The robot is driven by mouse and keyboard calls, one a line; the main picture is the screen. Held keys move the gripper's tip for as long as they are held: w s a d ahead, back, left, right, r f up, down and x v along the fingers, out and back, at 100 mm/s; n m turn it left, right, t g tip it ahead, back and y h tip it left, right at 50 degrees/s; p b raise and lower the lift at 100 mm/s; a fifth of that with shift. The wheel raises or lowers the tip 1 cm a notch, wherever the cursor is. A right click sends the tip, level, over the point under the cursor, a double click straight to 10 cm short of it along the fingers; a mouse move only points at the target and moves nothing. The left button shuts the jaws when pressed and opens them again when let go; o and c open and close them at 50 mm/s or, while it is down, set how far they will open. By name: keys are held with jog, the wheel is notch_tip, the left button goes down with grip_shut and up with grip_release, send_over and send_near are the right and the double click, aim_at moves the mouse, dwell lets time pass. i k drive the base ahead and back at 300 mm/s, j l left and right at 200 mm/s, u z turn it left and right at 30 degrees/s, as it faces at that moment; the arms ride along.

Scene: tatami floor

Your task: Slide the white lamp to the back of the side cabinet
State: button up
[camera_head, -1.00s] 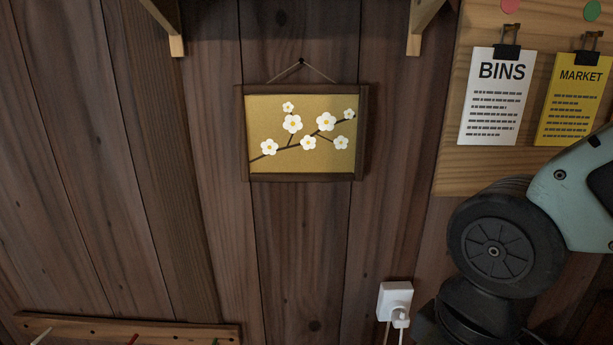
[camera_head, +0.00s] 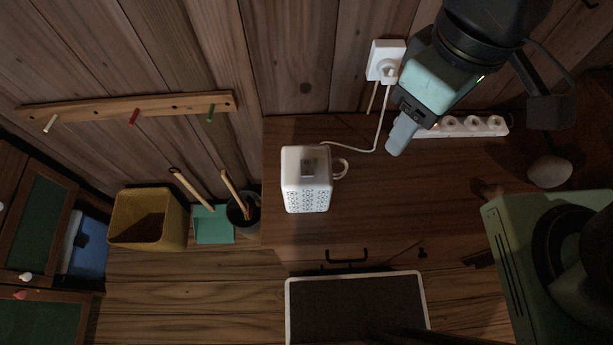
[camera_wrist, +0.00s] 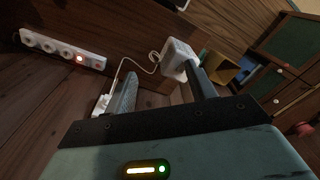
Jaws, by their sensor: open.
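The white lamp (camera_head: 306,178), a boxy shape with a patterned side, stands on the left part of the wooden side cabinet (camera_head: 410,215), apart from the back wall. Its white cord runs right and up to a wall plug. My gripper (camera_head: 400,135) hangs over the rear of the cabinet, to the right of the lamp and clear of it. In the wrist view my gripper (camera_wrist: 160,75) shows two separated fingers with nothing held. The lamp (camera_wrist: 178,55) appears beyond the right finger there, partly hidden by it.
A wall outlet (camera_head: 384,62) is above the cabinet's back edge. A white power strip (camera_head: 470,126) lies along the back, right of my gripper. A pale rounded object (camera_head: 549,171) sits further right. A dark mat (camera_head: 355,310) lies in front; a yellow bin (camera_head: 145,222) stands left.

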aim_at(306, 194)
jog(key=k+j, duration=0.2)
jog(key=k+j+u, duration=0.15)
jog(key=j, duration=0.3)
jog(key=k+j, duration=0.15)
jog(key=j, duration=0.2)
jog(key=k+j+u, duration=0.1)
jog(key=j, duration=0.25)
jog(key=k+j, duration=0.25)
jog(key=k+j+u, duration=0.15)
jog(key=j, duration=0.3)
jog(key=k+j, duration=0.1)
jog(key=j, duration=0.25)
jog(key=u, duration=0.05)
